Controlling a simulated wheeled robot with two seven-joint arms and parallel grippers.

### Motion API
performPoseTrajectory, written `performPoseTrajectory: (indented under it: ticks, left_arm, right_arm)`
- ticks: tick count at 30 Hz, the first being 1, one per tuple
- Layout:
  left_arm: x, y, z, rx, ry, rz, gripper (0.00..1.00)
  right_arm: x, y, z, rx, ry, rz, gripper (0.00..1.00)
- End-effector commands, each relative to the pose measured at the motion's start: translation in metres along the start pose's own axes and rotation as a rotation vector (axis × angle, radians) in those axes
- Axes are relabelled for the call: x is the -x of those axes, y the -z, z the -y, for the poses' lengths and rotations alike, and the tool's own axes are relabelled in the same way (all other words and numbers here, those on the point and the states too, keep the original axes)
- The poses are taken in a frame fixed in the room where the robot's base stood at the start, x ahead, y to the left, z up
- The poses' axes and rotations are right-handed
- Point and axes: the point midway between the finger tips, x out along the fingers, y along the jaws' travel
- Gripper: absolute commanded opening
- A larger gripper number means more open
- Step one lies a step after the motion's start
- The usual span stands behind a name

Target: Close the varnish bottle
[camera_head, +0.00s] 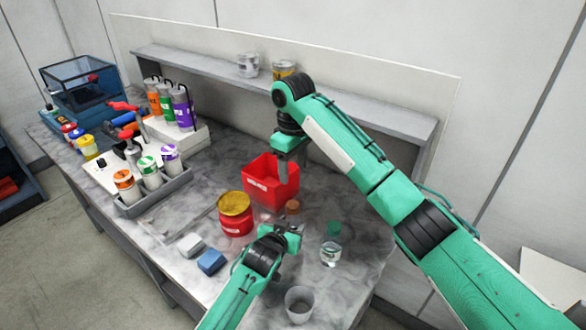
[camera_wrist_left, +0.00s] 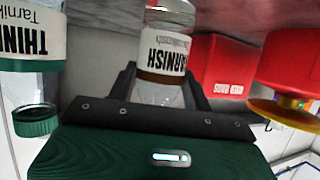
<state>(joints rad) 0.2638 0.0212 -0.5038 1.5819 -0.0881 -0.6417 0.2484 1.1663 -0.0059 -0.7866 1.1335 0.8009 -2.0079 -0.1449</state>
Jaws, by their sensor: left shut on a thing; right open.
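The varnish bottle (camera_wrist_left: 168,48), clear glass with a white label and a brown band, stands between the fingers of my left gripper (camera_wrist_left: 158,92) in the left wrist view, where the picture is upside down. The gripper is shut on it. Its mouth is hidden by the gripper body. In the head view my left gripper (camera_head: 292,232) is low over the table. A small brown round thing (camera_head: 292,207) shows just beyond it; I cannot tell whether it is the bottle's cap. My right gripper (camera_head: 284,168) is open and points down at the red bin (camera_head: 258,190).
A thinner bottle (camera_head: 331,256) with a green cap stands right of my left gripper. A red can (camera_head: 236,222) with a yellow top stands left of it.

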Motion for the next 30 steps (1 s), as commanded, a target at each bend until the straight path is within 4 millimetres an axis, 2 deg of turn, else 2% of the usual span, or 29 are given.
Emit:
performPoseTrajectory:
  ticks: [2, 3, 6, 7, 16, 20, 23, 30]
  left_arm:
    - [0.000, 0.000, 0.000, 0.000, 0.000, 0.001, 0.00]
    - [0.000, 0.000, 0.000, 0.000, 0.000, 0.001, 0.52]
    - [0.000, 0.000, 0.000, 0.000, 0.000, 0.001, 0.71]
    - [0.000, 0.000, 0.000, 0.000, 0.000, 0.001, 0.75]
    - [0.001, 0.000, 0.000, 0.000, 0.000, 0.000, 0.75]
    - [0.007, -0.001, 0.000, 0.000, 0.000, 0.000, 0.75]
    - [0.019, -0.002, 0.000, 0.000, 0.000, -0.001, 0.75]
    - [0.059, -0.003, 0.000, 0.001, -0.001, 0.000, 0.75]
  right_arm:
    - [0.000, 0.000, 0.000, 0.000, 0.000, 0.000, 0.57]
    - [0.000, 0.000, 0.000, 0.000, 0.000, 0.000, 0.57]
    - [0.000, 0.000, 0.000, 0.000, 0.000, 0.000, 0.57]
    - [0.000, 0.000, 0.000, 0.000, 0.000, 0.000, 0.57]
    - [-0.001, 0.000, 0.000, 0.000, 0.000, 0.000, 0.57]
    - [-0.003, 0.000, 0.000, 0.000, 0.000, 0.000, 0.57]
    - [-0.006, 0.000, 0.000, 0.000, 0.000, 0.000, 0.57]
    - [-0.015, 0.000, 0.000, 0.000, 0.000, 0.000, 0.57]
